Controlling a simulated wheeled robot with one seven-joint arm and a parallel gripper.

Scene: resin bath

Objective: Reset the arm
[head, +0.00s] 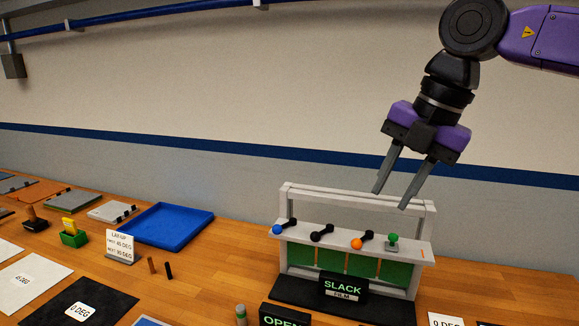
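My gripper (390,199) hangs in the upper right of the head view, on a purple and black wrist. Its two grey fingers are apart with nothing between them, so it is open and empty. The fingertips appear in front of or above the top right part of a white frame (424,251); I cannot tell how far apart they are in depth. The frame carries several handles along its shelf, including one with a blue knob (278,230), one with an orange knob (357,243), and a green knob (393,238).
A black "SLACK FILM" sign (343,287) stands before the frame, and an "OPEN" sign (284,318) is at the bottom edge. A blue tray (163,226), a layup card (120,246) and dark sheet (82,305) lie left. Bare wood shows between tray and frame.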

